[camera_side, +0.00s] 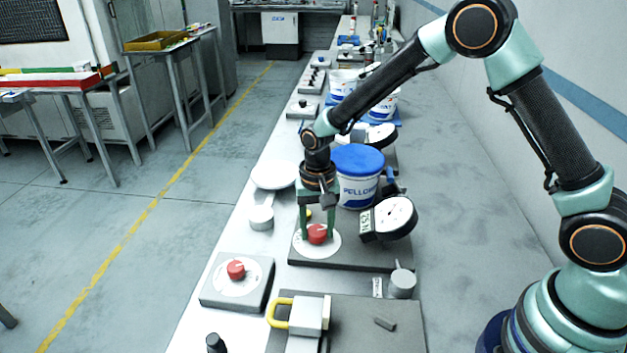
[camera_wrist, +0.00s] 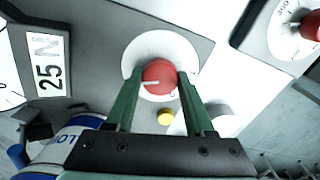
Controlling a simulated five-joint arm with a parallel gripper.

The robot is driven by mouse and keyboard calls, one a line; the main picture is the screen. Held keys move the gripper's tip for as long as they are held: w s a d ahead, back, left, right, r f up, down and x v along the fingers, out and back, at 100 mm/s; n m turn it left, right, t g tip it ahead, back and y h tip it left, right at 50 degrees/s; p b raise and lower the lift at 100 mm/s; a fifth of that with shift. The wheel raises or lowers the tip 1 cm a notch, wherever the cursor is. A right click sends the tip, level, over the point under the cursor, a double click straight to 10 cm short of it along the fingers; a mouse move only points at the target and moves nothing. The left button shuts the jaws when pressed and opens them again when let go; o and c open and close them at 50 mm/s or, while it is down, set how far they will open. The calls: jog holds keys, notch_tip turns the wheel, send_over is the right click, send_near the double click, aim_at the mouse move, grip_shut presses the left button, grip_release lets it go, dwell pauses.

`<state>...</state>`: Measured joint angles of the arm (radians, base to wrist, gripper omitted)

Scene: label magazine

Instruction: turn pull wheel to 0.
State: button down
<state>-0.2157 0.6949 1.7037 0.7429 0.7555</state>
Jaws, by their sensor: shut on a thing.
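The red wheel (camera_side: 317,235) sits on a white round dial (camera_side: 302,246) on a dark grey base plate. In the wrist view, the red wheel (camera_wrist: 160,77) has a white line that points left. A small mark on the white dial (camera_wrist: 150,48) shows just below the wheel, too small to read surely. My gripper (camera_side: 317,234) reaches down from above. Its green fingers are shut on the red wheel, one on each side. A gauge (camera_side: 395,216) with a "25 N" label stands right of the wheel; the label (camera_wrist: 48,65) is at left in the wrist view.
A second red knob (camera_side: 236,268) on its own grey block stands at the front left. A yellow button (camera_wrist: 165,117) is close by the wheel. A blue-lidded tub (camera_side: 358,190) stands behind it. A yellow-shackled padlock (camera_side: 307,315) lies in front.

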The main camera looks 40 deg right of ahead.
jog(key=n, duration=1.5)
jog(key=shift+n, duration=0.4)
jog(key=n, duration=0.5)
jog(key=shift+n, duration=0.4)
jog(key=shift+r, duration=0.1)
jog(key=shift+c, duration=1.3)
grip_release()
